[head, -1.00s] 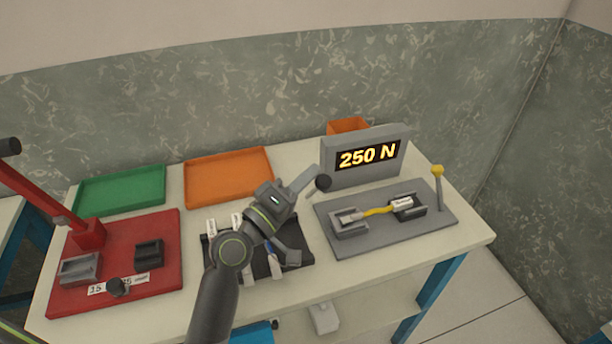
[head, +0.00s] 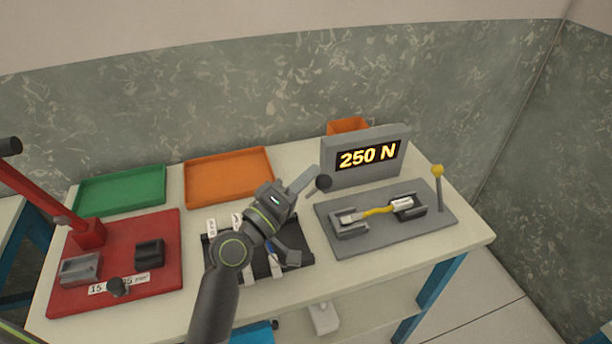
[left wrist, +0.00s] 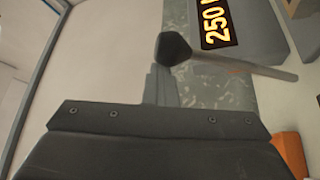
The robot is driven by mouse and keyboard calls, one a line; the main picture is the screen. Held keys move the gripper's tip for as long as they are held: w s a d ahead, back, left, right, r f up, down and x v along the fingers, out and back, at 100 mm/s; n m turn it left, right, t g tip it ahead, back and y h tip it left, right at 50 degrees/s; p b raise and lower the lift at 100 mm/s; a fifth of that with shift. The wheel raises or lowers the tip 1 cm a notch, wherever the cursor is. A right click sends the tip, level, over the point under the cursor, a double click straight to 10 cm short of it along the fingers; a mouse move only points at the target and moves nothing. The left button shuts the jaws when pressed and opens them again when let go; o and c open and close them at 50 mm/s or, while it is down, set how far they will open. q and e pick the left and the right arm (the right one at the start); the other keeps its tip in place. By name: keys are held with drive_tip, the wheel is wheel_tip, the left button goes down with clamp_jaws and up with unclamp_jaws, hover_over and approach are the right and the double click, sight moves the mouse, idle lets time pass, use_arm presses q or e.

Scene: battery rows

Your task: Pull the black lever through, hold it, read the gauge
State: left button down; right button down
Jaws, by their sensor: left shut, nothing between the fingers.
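A lever with a black knob (head: 323,183) stands in front of the gauge's left edge. In the left wrist view, the knob (left wrist: 174,49) and its grey rod (left wrist: 245,68) show past my gripper; in the head view most of the rod is hidden. My left gripper (head: 312,174) is shut and empty, close beside the knob; I cannot tell if they touch. The gauge (head: 368,156) reads 250 N and shows partly in the left wrist view (left wrist: 216,22). A yellow cable (head: 378,211) lies between two grey clamps on a grey plate (head: 405,238). My right gripper is not in view.
A yellow-knobbed lever (head: 437,171) stands at the plate's right edge. A red press (head: 165,221) with a long handle is at the left. Green (head: 120,190) and orange (head: 228,176) trays lie at the back. A black rack (head: 300,259) lies under my left arm.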

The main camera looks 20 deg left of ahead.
use_arm(q)
drive_tip(key=shift+d+f, duration=0.1)
drive_tip(key=shift+f, duration=0.35)
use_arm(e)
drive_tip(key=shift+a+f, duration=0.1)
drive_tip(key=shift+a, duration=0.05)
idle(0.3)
